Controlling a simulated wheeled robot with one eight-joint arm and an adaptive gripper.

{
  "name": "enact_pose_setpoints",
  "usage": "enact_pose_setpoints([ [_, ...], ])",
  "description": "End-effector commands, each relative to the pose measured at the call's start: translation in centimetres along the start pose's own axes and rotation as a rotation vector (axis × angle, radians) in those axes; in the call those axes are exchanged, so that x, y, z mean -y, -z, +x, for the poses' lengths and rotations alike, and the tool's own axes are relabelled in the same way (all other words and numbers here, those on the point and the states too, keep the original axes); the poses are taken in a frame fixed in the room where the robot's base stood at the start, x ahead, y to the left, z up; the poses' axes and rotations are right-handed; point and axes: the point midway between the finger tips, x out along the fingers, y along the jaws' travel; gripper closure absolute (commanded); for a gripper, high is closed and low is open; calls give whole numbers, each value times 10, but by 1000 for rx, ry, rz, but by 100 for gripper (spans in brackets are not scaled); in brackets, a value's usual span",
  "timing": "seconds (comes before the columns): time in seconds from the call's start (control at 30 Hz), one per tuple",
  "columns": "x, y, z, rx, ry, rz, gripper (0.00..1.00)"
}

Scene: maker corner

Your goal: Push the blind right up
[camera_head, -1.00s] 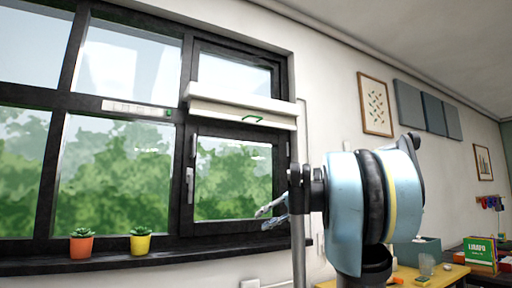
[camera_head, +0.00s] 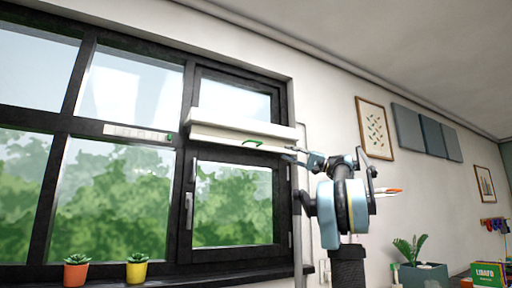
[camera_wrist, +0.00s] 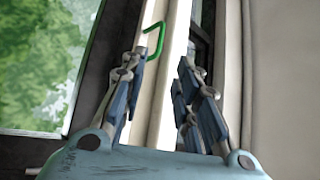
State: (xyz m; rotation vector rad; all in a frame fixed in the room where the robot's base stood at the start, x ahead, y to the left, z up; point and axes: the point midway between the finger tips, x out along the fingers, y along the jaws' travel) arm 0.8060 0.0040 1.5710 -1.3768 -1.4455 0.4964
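The white blind (camera_head: 235,132) is a boxy bar across the right window, partway up, with glass above and below it. A green handle (camera_head: 252,142) is on its lower edge. My gripper (camera_head: 289,153) is by the blind's right end, just below it and right of the handle. In the wrist view the blind's pale bar (camera_wrist: 172,75) runs between the two fingers, and the green handle (camera_wrist: 161,40) is ahead near the left finger. My gripper (camera_wrist: 155,70) is open and empty. Whether it touches the blind I cannot tell.
The dark window frame (camera_head: 183,210) surrounds the glass. A window handle (camera_head: 188,208) sits left of the right pane. Two potted succulents, orange (camera_head: 76,272) and yellow (camera_head: 137,270), stand on the sill. A leafy plant (camera_head: 408,248) is at lower right.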

Motion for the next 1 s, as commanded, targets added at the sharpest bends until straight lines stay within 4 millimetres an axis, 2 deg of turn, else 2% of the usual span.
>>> enact_pose_setpoints([
  [0.7,-1,-2,122,4,-1,4,71],
  [1.0,-1,-2,159,2,-2,3,71],
])
